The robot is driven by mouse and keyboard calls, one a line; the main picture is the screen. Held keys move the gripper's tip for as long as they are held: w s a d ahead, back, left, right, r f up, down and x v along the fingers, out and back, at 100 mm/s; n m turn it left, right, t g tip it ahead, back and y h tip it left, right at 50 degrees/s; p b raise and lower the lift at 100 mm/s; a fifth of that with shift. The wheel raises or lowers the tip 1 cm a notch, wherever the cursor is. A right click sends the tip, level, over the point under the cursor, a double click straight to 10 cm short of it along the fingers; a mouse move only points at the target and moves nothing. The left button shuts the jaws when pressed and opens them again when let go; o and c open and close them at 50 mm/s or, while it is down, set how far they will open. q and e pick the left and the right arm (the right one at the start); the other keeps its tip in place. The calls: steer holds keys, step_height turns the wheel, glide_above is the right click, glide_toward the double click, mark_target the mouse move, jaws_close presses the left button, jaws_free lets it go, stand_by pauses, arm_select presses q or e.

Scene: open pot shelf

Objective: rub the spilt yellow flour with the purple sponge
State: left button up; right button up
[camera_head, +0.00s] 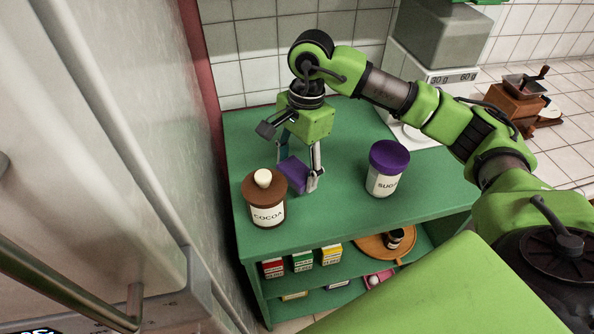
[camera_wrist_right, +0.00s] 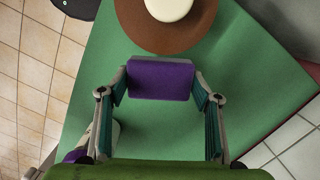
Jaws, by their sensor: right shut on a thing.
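The purple sponge (camera_head: 292,173) is between the fingers of my right gripper (camera_head: 299,180), which is shut on it, over the green shelf top (camera_head: 335,200). In the right wrist view the sponge (camera_wrist_right: 160,78) spans the gap between the two fingertips (camera_wrist_right: 160,88). I cannot tell whether the sponge touches the shelf top. No yellow flour shows in either view; it may be hidden under the sponge or behind the jars. My left gripper is not in view.
A cocoa jar (camera_head: 266,213) with a brown lid stands close in front of the sponge, left of it. A sugar jar (camera_head: 383,180) with a purple lid stands to the right. A refrigerator (camera_head: 110,130) borders the left. Boxes (camera_head: 302,261) and a round board (camera_head: 372,247) sit below.

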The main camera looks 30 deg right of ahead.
steer(key=shift+r, duration=0.2)
steer(key=shift+r+p, duration=0.6)
steer(key=shift+r, duration=0.85)
